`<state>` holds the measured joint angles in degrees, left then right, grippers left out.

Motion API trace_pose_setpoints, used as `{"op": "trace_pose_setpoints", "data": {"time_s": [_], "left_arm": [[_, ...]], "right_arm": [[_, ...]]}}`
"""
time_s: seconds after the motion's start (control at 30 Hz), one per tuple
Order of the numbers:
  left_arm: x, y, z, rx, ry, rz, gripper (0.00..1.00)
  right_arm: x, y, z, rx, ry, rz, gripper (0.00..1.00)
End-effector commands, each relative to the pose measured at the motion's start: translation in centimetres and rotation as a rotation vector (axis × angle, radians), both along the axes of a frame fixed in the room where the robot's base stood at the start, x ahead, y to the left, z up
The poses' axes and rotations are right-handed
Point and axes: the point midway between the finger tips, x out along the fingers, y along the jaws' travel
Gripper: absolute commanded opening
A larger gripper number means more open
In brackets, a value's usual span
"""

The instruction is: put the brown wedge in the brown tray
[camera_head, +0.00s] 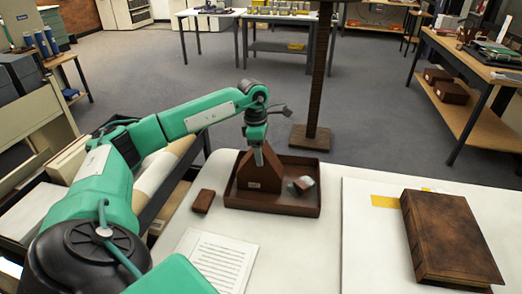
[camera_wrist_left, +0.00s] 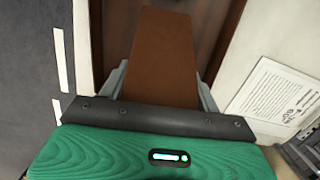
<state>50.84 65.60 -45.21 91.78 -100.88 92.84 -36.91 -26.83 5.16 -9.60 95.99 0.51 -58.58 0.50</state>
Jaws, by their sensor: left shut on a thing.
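The brown wedge (camera_head: 251,177) is a tapered block with a small pale label. It stands upright over the left half of the brown tray (camera_head: 294,207), and its lower part is at the tray's front wall. I cannot tell whether its base rests on the tray floor. My left gripper (camera_head: 258,157) points down from above and is shut on the top of the wedge. In the left wrist view the wedge (camera_wrist_left: 163,55) lies between the two grey fingers, with the dark tray partly showing behind it. My right gripper is not in view.
A small grey-white object (camera_head: 303,184) lies in the tray's right half. A small brown block (camera_head: 203,201) stands left of the tray. A printed sheet (camera_head: 217,259) lies in front, and a big brown book (camera_head: 449,238) lies at the right. A dark post (camera_head: 318,90) rises behind the table.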

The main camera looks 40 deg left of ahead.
Motion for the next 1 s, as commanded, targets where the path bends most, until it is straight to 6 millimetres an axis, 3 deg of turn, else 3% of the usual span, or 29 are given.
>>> {"op": "trace_pose_setpoints", "data": {"time_s": [0.1,0.13,0.2,0.23,0.63,1.0], "left_arm": [[0.0,0.0,-0.3,0.0,0.0,0.0,0.29],[0.0,0.0,-0.2,0.0,0.0,0.0,0.69],[0.0,0.0,-0.2,0.0,0.0,0.0,0.83],[0.0,0.0,-0.2,0.0,0.0,0.0,0.85],[0.0,0.0,0.4,0.0,-0.001,0.0,0.85],[-0.5,0.8,8.0,-0.001,-0.003,0.0,0.85]], "right_arm": [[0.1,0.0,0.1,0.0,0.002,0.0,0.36],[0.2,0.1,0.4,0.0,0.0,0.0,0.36],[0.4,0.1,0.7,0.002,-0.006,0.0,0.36],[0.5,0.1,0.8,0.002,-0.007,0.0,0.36],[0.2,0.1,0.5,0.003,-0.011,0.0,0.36],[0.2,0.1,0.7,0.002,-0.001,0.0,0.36]]}}
